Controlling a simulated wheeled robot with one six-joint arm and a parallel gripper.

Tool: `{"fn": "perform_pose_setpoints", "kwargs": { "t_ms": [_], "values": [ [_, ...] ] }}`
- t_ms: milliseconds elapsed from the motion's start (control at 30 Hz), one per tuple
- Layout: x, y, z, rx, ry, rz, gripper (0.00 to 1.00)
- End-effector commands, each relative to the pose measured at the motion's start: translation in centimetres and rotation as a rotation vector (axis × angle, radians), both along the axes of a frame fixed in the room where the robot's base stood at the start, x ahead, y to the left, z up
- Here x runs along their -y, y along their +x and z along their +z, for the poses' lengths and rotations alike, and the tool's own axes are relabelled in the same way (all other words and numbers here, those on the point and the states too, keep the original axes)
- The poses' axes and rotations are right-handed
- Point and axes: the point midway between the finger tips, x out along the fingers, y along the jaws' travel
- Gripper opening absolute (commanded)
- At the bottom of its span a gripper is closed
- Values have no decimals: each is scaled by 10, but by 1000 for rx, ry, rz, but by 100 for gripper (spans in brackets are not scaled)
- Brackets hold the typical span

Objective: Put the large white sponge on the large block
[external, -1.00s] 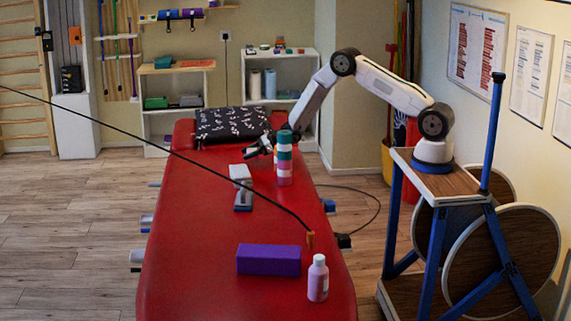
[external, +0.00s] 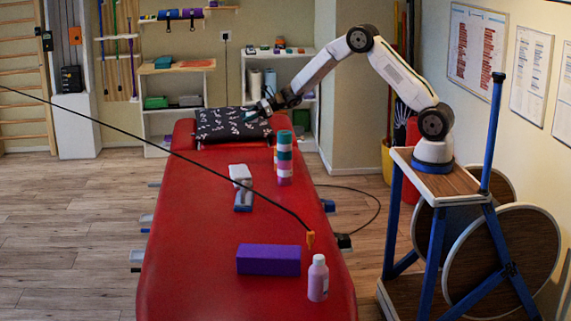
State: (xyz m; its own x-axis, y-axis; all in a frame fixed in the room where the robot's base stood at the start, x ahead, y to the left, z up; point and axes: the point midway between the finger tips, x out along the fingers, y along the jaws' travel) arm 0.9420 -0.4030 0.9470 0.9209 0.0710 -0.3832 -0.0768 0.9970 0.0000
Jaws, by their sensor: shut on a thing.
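My gripper (external: 265,106) is at the far end of the red treatment table, over the black patterned pillow. It is shut on a small pale, teal-tinted thing (external: 250,115), too small and partly hidden to identify surely. A white block-shaped thing (external: 240,173), possibly a sponge, lies in the middle of the table. It touches or overlaps a grey-white thing with a blue lower edge (external: 243,199); I cannot tell whether it rests on it. A large purple block (external: 268,260) lies flat near the table's close end, its top bare.
The red table (external: 195,255) has free room at its left and close parts. A stack of coloured rolls (external: 284,160) stands at its right side. A pink bottle with a white cap (external: 318,279) stands right of the purple block. A black cable or pole (external: 160,148) crosses the view.

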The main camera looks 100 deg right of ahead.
Motion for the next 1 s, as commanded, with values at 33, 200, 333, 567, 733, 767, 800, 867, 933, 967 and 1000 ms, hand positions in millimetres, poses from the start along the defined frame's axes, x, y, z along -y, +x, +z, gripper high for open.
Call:
{"fn": "perform_pose_setpoints", "kwargs": {
  "t_ms": [33,200,333,567,733,767,800,867,933,967,1000],
  "values": [
    [0,0,12,3,-3,0,42],
    [-17,6,25,0,2,23,42],
    [-44,15,24,0,1,58,42],
    [-117,35,25,0,2,152,42],
    [-201,49,25,-1,2,259,42],
    [-217,50,25,-1,3,280,42],
    [-240,52,25,-1,2,309,42],
    [-273,53,25,0,3,349,42],
    [-312,52,25,1,2,400,42],
    [-328,51,25,1,4,421,42],
    [-350,49,25,0,4,449,42]
  ]
}}
